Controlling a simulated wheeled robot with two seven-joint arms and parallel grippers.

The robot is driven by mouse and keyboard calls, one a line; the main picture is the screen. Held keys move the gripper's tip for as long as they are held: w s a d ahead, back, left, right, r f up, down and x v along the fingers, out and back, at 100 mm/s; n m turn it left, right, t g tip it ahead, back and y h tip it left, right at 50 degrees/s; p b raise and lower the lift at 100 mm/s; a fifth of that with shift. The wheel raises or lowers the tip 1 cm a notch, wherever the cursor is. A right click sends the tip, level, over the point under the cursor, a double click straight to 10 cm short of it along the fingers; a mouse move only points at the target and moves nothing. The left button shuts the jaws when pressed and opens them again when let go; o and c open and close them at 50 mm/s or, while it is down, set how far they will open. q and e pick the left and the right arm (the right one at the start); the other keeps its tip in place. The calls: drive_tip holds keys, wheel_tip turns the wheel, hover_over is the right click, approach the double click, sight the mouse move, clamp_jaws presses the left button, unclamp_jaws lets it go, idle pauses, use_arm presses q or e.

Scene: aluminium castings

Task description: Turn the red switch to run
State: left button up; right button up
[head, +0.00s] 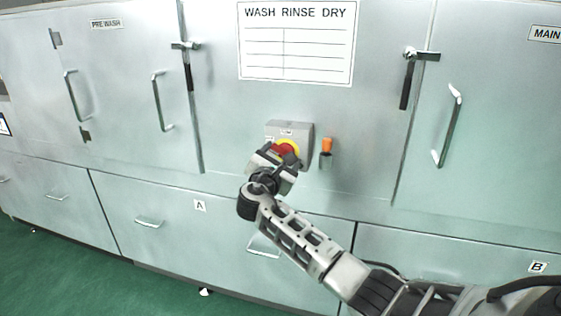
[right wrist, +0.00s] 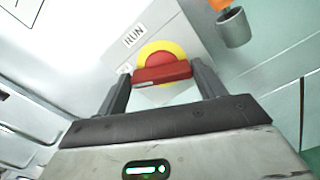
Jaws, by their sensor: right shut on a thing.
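The red switch (head: 286,148) is a red handle on a round yellow plate, on the front of a grey box (head: 304,132) fixed to the steel machine. In the right wrist view the red handle (right wrist: 162,74) lies across the space between my two fingers, with the yellow plate (right wrist: 178,50) behind it. A RUN label (right wrist: 134,36) shows on the box face, and a second label is partly hidden. My right gripper (head: 277,157) is at the box, shut on the handle, and covers part of it in the head view. My left gripper is not in view.
An orange-topped item in a small grey holder (head: 326,161) sits just right of the box. Door handles (head: 448,125) and black-handled latches (head: 406,84) stick out from the panels. Drawers run below, and a WASH RINSE DRY chart (head: 296,42) hangs above.

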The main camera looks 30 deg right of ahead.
drive_tip(key=m+b, duration=0.1)
drive_tip(key=m, duration=0.1)
drive_tip(key=m+b, duration=0.1)
drive_tip(key=m, duration=0.1)
drive_tip(key=m+b, duration=0.1)
drive_tip(key=m, duration=0.1)
drive_tip(key=shift+s+f+m+b, duration=0.1)
drive_tip(key=shift+f+m+b, duration=0.2)
drive_tip(key=shift+b, duration=0.1)
use_arm(q)
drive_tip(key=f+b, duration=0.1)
drive_tip(key=b, duration=0.1)
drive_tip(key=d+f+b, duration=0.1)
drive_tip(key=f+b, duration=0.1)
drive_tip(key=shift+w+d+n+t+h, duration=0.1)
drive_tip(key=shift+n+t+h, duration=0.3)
use_arm(e)
drive_tip(key=m, duration=0.6)
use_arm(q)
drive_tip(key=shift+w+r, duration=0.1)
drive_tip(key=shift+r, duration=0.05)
use_arm(e)
drive_tip(key=shift+r, duration=0.1)
